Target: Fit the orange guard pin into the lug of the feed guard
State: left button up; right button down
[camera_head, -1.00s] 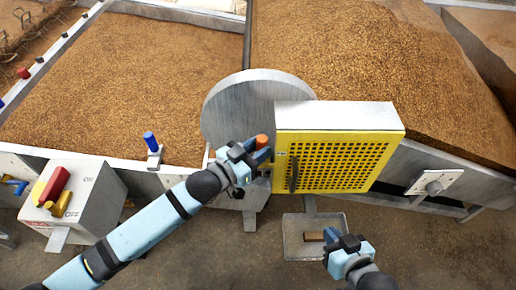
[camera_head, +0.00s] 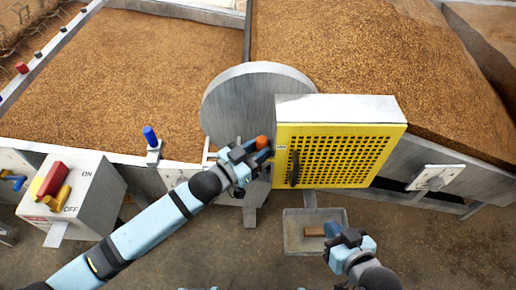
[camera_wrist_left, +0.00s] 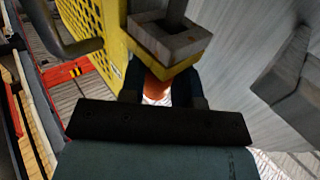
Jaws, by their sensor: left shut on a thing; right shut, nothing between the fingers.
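The feed guard is a yellow perforated box (camera_head: 340,160) with a pale top and a dark handle, in the middle of the head view. My left gripper (camera_head: 257,150) is at its left edge, shut on the orange guard pin (camera_head: 262,141), whose round orange end shows above the fingers. In the left wrist view the orange pin (camera_wrist_left: 155,88) is between the fingers, just below a square yellow-and-metal lug (camera_wrist_left: 170,45). Whether the pin is inside the lug is hidden. My right gripper (camera_head: 336,235) is shut and empty over a grey tray, away from the guard.
The grey tray (camera_head: 290,238) holds a small brown block (camera_head: 314,232). A round metal disc (camera_head: 235,100) stands behind my left gripper. A switch box (camera_head: 100,200) with a red handle is at the left. A blue-handled pin (camera_head: 150,137) stands on the trough edge.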

pick_arm(q)
jog(key=o, duration=1.1)
jog(key=shift+s+f, duration=0.2)
jog(key=shift+f, duration=0.4)
jog(key=shift+c, duration=0.2)
jog(key=shift+f, duration=0.1)
jog(key=shift+a, duration=0.1)
jog(key=shift+s+a+f, duration=0.1)
jog(key=shift+s+a, duration=0.2)
jog(key=r+p+v, duration=0.1)
jog(key=p+v, duration=0.1)
jog(key=v, duration=1)
jog(key=shift+s+a+r, duration=0.2)
jog(key=shift+r, duration=0.15)
pick_arm(e)
jog(key=shift+d, duration=0.25)
jog(key=shift+a, duration=0.1)
